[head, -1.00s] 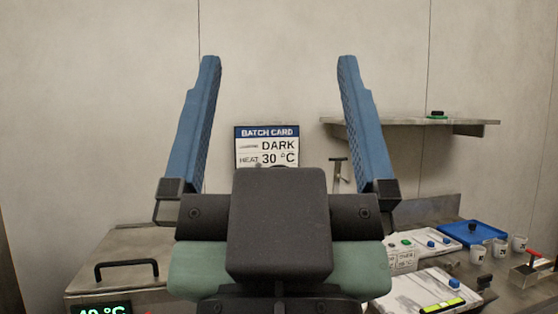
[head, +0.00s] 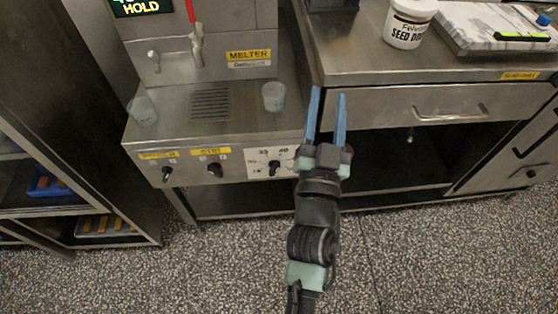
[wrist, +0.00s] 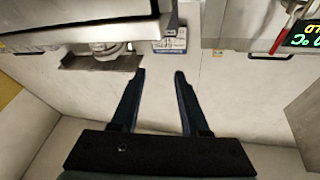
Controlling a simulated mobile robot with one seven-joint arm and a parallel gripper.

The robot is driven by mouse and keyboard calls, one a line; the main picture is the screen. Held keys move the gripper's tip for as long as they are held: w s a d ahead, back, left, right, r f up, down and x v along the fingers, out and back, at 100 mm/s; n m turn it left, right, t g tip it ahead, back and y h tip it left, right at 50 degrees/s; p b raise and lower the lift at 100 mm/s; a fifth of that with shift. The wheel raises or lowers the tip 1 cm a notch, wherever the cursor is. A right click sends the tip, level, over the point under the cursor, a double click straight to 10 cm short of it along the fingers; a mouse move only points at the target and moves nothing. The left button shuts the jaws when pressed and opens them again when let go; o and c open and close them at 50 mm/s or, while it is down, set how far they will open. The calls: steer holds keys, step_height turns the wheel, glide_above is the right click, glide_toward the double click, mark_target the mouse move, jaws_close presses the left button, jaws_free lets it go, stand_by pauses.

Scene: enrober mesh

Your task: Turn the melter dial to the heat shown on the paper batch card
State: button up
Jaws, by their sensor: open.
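The melter (head: 200,60) stands at the left of the head view. On its front strip, a white plate (head: 255,161) carries the dark melter dial (head: 273,168) among printed numbers; 40 is legible, and the pointer's setting is too small to read. My gripper (head: 327,92) is open and empty, just right of the dial plate and apart from it, fingers pointing away. In the wrist view the gripper (wrist: 160,73) also shows open. The paper batch card (wrist: 172,41) is on the wall beyond the fingers, its text unreadable there; the earlier head frame showed DARK, HEAT 30 °C.
A green display (head: 135,6) reading HOLD is cut off at the top. Two other knobs (head: 167,174) (head: 214,170) sit left of the dial. Clear cups (head: 274,96) (head: 143,110) stand on the melter's ledge. A counter with a drawer (head: 450,105) is at right.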

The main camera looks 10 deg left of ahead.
steer(key=s+a+f+g+y+b, duration=0.1)
steer(key=s+a+f, duration=0.1)
steer(key=f, duration=0.7)
steer(key=s+a+f+g+y+b, duration=0.1)
steer(key=s+f+y+b, duration=0.15)
steer(key=f, duration=0.75)
steer(key=g, duration=0.2)
glide_toward(276, 171)
steer(key=shift+y, duration=0.35)
steer(key=b+x, duration=0.2)
steer(key=x, duration=0.2)
steer(key=b+x, duration=0.3)
steer(key=x, duration=0.1)
steer(key=shift+d, duration=0.25)
steer(key=shift+w+a+r+b, duration=0.15)
steer(key=shift+w+b, duration=0.2)
steer(key=shift+w, duration=0.3)
jaws_close()
